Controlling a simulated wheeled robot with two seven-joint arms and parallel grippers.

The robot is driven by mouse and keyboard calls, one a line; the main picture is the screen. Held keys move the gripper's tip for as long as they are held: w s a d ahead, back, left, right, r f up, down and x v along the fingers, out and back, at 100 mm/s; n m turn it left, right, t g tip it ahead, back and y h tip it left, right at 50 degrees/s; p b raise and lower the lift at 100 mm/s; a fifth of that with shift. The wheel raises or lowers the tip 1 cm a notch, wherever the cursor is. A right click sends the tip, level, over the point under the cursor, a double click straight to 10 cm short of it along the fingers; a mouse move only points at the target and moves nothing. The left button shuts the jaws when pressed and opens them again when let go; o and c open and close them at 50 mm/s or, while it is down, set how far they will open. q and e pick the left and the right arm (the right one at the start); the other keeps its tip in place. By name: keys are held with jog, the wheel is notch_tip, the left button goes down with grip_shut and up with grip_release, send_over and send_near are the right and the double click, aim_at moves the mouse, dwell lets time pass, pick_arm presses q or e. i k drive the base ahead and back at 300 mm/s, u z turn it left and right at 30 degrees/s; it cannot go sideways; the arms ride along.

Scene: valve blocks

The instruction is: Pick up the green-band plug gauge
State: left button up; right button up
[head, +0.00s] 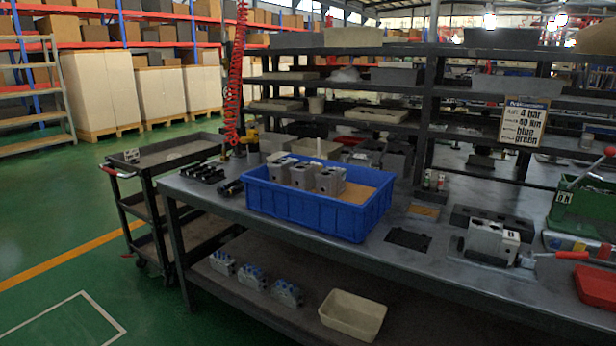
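I cannot make out a green-band plug gauge for certain. Two small upright items (434,181) stand at the back of the grey workbench (320,238), near the shelf post; they are too small to tell what they are. A blue crate (305,211) on the bench holds several grey valve blocks (328,181) and a tan board. Another grey block (487,240) sits in a fixture at the right. Neither of my grippers is in view.
Black parts (203,172) lie at the bench's left end. A dark flat pad (408,239) lies right of the crate. A cart (165,155) stands left. A cream tray (352,314) is on the lower shelf.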

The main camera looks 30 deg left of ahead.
aim_at(429, 172)
jog(key=k, duration=0.55)
jog(key=u, duration=1.05)
jog(key=i, duration=1.35)
jog(key=z, duration=0.75)
jog(key=i, duration=0.3)
jog(key=z, duration=0.3)
